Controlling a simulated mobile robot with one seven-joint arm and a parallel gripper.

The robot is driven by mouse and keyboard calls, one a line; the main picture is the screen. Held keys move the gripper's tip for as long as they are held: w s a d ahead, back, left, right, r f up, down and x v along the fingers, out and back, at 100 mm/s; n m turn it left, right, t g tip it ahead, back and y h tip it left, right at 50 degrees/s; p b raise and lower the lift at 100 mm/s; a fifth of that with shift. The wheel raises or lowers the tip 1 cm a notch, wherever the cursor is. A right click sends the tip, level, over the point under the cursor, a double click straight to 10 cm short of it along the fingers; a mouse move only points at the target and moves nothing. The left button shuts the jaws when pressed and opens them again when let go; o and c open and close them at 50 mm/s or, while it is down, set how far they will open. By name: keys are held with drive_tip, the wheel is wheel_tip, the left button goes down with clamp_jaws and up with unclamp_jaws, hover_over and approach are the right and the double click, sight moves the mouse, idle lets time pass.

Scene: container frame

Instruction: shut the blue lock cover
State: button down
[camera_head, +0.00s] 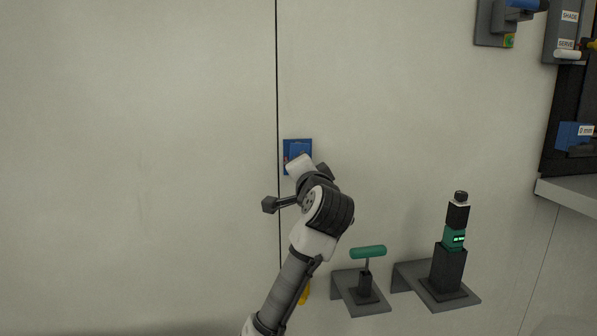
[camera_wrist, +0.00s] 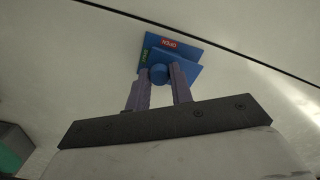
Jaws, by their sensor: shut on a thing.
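The blue lock cover (camera_head: 297,148) is mounted on the pale wall panel, just right of a dark vertical seam. In the wrist view the blue lock cover (camera_wrist: 184,55) shows a red label reading OPEN and a green label beside it. A round blue knob (camera_wrist: 158,74) stands out from it. My gripper (camera_wrist: 160,82) is shut on the knob, with a finger on either side. In the head view my wrist and arm hide the fingers and the lower part of the lock.
A green T-handle tool (camera_head: 367,253) stands on a small grey shelf at the lower right. A black and green device (camera_head: 454,240) stands on another shelf beside it. A grey ledge and wall fittings are at the far right. The wall to the left is bare.

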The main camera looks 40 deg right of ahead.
drive_tip(key=shift+s+d+n, duration=0.1)
drive_tip(key=shift+d+n, duration=0.05)
drive_tip(key=shift+n, duration=0.25)
drive_tip(key=c, duration=1.2)
unclamp_jaws()
drive_tip(key=shift+c, duration=0.2)
drive_tip(key=b+v, duration=0.3)
drive_tip(key=v, duration=1.1)
drive_tip(key=shift+f, duration=0.1)
